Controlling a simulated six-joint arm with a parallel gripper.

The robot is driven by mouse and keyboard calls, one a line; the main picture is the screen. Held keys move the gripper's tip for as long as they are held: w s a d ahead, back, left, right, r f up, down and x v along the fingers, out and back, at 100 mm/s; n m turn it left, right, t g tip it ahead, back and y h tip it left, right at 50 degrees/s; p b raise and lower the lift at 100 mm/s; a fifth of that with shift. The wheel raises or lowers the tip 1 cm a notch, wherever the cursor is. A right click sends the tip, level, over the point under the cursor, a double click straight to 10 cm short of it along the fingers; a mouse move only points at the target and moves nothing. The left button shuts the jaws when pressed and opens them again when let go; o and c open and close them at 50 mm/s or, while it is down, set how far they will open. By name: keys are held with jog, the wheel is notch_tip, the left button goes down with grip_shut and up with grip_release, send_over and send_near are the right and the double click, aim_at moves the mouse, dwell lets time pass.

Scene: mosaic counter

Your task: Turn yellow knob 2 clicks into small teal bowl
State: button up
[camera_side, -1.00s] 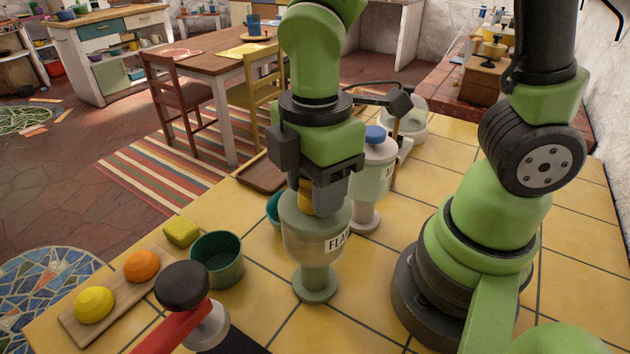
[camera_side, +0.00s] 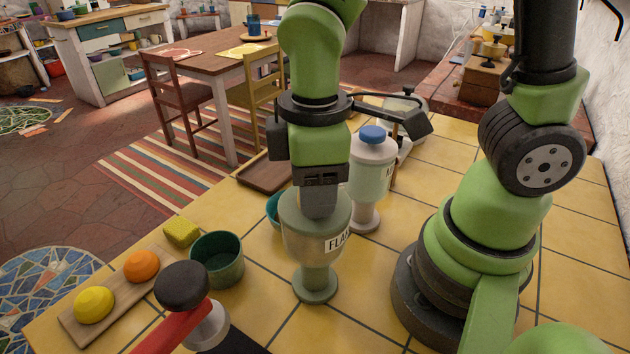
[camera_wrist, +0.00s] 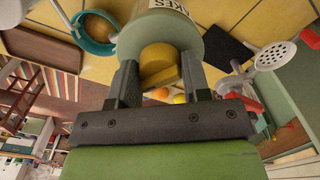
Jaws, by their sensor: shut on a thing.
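The FLAKES dispenser (camera_side: 316,245) stands upright on the tiled counter. Its yellow knob (camera_wrist: 160,66) is between my fingers in the wrist view and is hidden behind my gripper in the side view. My gripper (camera_side: 320,205) is shut on the knob, with one finger on each side. The small teal bowl (camera_side: 271,209) shows only as a sliver behind the dispenser. In the wrist view the teal bowl (camera_wrist: 84,43) sits beside the dispenser's foot, with tan-brown matter inside; the amount is unclear.
A blue-capped dispenser (camera_side: 372,180) stands close behind. A dark green cup (camera_side: 217,261), a yellow sponge (camera_side: 181,232) and a wooden board (camera_side: 118,310) with yellow and orange rounds lie left. A brown tray (camera_side: 262,176) is behind. A black-knobbed red-handled thing (camera_side: 182,300) stands in front.

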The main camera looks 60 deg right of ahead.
jog(key=m, duration=1.2)
dwell(0.5)
jog(key=o, duration=0.9)
notch_tip(320, 180, up, 10)
jog(key=shift+f, duration=0.1)
dwell(1.0)
